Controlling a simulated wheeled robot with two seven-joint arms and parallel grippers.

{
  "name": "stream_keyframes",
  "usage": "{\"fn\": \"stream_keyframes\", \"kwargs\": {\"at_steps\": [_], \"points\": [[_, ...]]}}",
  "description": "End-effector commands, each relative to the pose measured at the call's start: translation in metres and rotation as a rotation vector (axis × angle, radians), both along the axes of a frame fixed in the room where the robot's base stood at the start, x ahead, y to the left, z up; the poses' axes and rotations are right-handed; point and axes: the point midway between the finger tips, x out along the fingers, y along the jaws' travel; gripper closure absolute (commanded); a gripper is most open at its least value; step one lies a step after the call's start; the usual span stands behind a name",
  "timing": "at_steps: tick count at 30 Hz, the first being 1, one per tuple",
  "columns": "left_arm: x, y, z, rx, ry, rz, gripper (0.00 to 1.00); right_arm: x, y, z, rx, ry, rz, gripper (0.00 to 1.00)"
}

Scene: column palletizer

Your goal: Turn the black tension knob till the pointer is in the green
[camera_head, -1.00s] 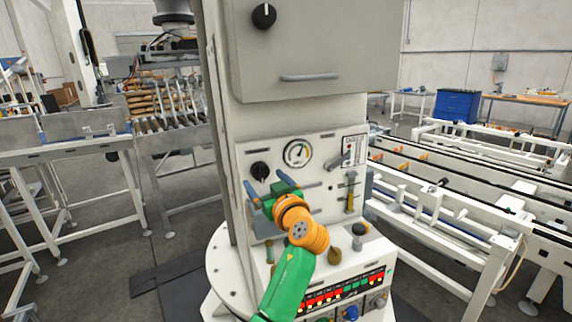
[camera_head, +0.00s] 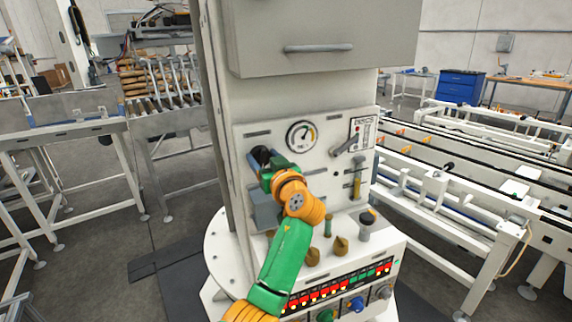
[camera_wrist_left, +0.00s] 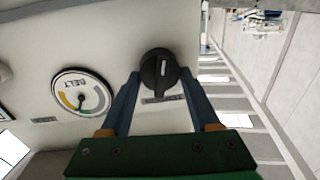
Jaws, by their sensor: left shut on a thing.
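The black tension knob (camera_wrist_left: 160,70) sits on the white panel below a small label, its white mark nearly upright in the wrist view. My left gripper (camera_head: 264,158) is shut on it, with one blue finger on each side in the left wrist view (camera_wrist_left: 160,80). In the head view the gripper hides most of the knob (camera_head: 261,152). The round gauge (camera_head: 301,136) is to the right of the knob; it also shows in the left wrist view (camera_wrist_left: 81,94). Its dial has coloured arcs and a dark pointer, too small to read surely against the green. My right gripper is not in view.
A grey lever (camera_head: 347,145) and a yellow-marked slot (camera_head: 357,180) are right of the gauge. Below, a console has brass knobs (camera_head: 341,246), red and green lights and a blue button (camera_head: 355,304). A grey cabinet (camera_head: 320,35) overhangs the panel.

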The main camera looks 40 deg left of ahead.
Motion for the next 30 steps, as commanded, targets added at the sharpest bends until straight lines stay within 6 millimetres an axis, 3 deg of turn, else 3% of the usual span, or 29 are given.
{"fn": "stream_keyframes", "kwargs": {"at_steps": [1, 9, 10, 12, 22, 30], "points": [[0.0, 0.0, -0.006, 0.007, 0.017, 0.001, 0.93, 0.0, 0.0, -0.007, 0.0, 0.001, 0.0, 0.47], [0.0, 0.0, -0.002, 0.012, 0.027, 0.003, 0.93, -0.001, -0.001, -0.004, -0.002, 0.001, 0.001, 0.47], [0.0, 0.0, -0.002, 0.012, 0.027, 0.003, 0.3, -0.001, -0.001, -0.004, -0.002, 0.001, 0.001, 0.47], [0.0, 0.0, -0.002, 0.012, 0.027, 0.002, 0.11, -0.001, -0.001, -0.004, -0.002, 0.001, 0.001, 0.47], [-0.002, -0.002, -0.003, 0.014, 0.024, 0.001, 0.08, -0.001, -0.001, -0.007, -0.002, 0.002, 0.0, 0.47], [-0.035, -0.05, -0.001, 0.026, 0.005, 0.004, 0.08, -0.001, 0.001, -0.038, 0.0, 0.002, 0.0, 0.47]]}}
